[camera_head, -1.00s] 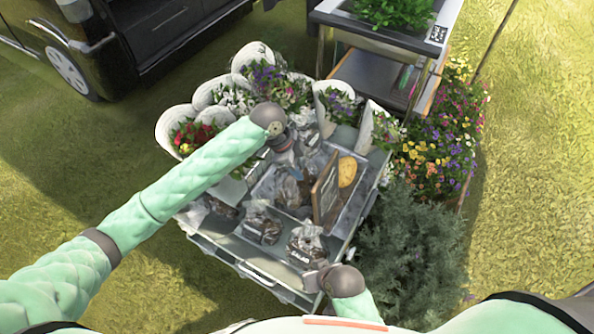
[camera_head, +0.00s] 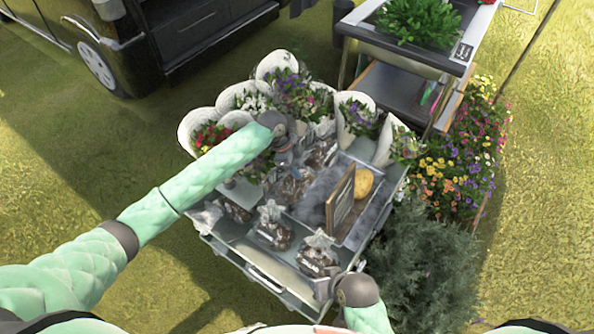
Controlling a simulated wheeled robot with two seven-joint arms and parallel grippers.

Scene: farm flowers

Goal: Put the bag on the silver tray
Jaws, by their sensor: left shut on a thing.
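My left gripper (camera_head: 284,156) reaches in over the middle of the cart and is shut on a clear bag with dark contents (camera_head: 291,187). The bag is just below the fingers, at the left part of the silver tray (camera_head: 375,203); I cannot tell whether it touches the tray. Similar bags stand on the cart: one at the front (camera_head: 317,254), one left of it (camera_head: 273,232), and one further left (camera_head: 235,209). My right gripper (camera_head: 324,289) is at the cart's front right edge, beside the front bag; its fingers are too small to read.
A wooden framed sign (camera_head: 340,197) and a round yellow item (camera_head: 364,183) are on the tray's right side. White-wrapped bouquets (camera_head: 357,115) line the back of the cart. A shrub (camera_head: 415,262) stands close on the right. A planter stand (camera_head: 405,55) is behind.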

